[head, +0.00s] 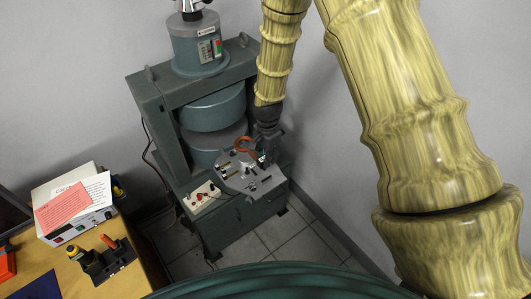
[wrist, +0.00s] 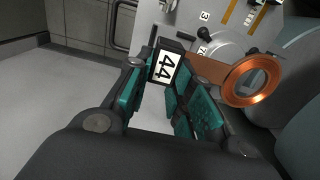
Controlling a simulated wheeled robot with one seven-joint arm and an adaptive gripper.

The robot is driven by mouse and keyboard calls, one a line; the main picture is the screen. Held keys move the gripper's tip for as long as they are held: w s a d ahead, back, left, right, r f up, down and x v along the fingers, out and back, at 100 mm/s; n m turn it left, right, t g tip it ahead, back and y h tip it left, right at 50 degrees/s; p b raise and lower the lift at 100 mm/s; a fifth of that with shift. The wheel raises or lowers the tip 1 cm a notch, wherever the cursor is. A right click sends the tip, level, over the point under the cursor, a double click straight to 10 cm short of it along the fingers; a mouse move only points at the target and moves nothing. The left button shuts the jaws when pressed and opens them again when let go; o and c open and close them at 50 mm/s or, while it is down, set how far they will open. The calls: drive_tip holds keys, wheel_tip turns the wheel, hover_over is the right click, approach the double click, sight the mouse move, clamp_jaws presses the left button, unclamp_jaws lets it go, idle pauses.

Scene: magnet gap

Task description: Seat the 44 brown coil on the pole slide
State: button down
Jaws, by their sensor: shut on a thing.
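The 44 brown coil (wrist: 252,80) is a copper ring on a brown strip with a black end block bearing a white "44" label. My gripper (wrist: 165,95) is shut on the block, with teal finger pads on either side of it. In the head view, the coil (head: 243,145) shows as an orange-brown ring just left of my gripper (head: 264,151), over the grey plate (head: 236,182) in front of the magnet. I cannot tell whether the coil touches anything below it. A round silver piece (wrist: 226,52) lies beside the ring. I cannot pick out the pole slide with certainty.
The green magnet (head: 212,108) with its two round poles stands behind the plate. A switch box (head: 201,196) sits left of the plate. A wooden bench (head: 133,280) with a white instrument (head: 75,232) is at the lower left. The tiled floor between is clear.

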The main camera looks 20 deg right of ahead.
sight(267, 173)
drive_tip(key=shift+s+r, duration=0.1)
drive_tip(key=shift+w+f, duration=0.25)
drive_tip(key=shift+s+f, duration=0.2)
drive_tip(key=shift+f, duration=0.15)
drive_tip(key=shift+f+b, duration=1.55)
drive_tip(key=shift+f, duration=1.25)
drive_tip(key=c, duration=1.2)
unclamp_jaws()
drive_tip(key=shift+f, duration=0.1)
drive_tip(key=shift+o, duration=0.2)
wheel_tip(267, 173, up, 12)
drive_tip(key=shift+r, duration=0.1)
drive_tip(key=shift+d, duration=0.1)
